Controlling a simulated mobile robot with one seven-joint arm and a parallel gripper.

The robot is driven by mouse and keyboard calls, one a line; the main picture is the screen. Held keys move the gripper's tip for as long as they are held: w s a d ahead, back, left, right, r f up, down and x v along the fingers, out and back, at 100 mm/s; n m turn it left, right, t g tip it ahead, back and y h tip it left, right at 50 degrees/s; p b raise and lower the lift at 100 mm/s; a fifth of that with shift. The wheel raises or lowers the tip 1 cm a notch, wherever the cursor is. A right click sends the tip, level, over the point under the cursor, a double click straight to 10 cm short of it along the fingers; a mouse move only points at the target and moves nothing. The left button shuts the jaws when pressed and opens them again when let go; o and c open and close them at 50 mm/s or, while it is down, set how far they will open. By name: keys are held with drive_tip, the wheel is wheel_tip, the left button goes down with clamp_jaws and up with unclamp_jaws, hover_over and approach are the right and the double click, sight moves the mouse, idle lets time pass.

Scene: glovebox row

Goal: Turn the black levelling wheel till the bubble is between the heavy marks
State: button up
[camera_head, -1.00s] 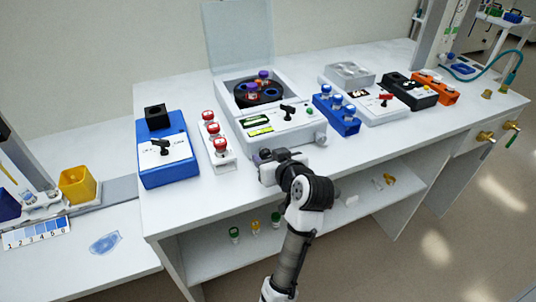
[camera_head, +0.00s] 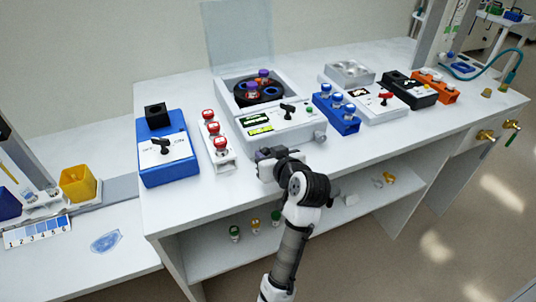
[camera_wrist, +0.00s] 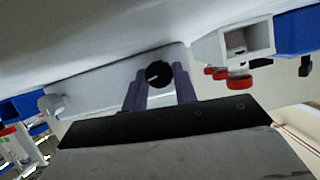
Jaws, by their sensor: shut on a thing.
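The black levelling wheel (camera_wrist: 159,74) is on the front of the white centrifuge, which appears upside down in the wrist view (camera_wrist: 110,82). My gripper (camera_wrist: 158,84) is shut on the wheel, one purple-grey finger on each side. In the head view the centrifuge (camera_head: 295,137) stands mid-bench with its lid up, and my gripper (camera_head: 264,154) is at its lower front; the wheel is hidden there. Two green-lit strips show on the panel, the lower one yellow-green (camera_head: 260,131). The bubble and heavy marks are too small to make out.
A white rack with red-capped vials (camera_head: 219,157) and a blue box with a black knob (camera_head: 167,165) stand to the left. A blue rack (camera_head: 337,124) with blue-capped vials stands to the right. Bare bench lies in front of the red-capped rack.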

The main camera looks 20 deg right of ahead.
drive_tip(key=shift+d+r+m+y+p, duration=0.15)
drive_tip(key=shift+m+y+p, duration=0.45)
drive_tip(key=shift+m+p, duration=0.35)
drive_tip(key=shift+d+f+m+y+p, duration=0.1)
drive_tip(key=shift+f+m+y+p, duration=0.1)
drive_tip(key=shift+m+y+p, duration=0.65)
drive_tip(key=o, duration=1)
drive_tip(key=b+v, duration=0.2)
drive_tip(key=v, duration=1.1)
drive_tip(key=shift+s+b, duration=0.35)
drive_tip(key=shift+s, duration=0.1)
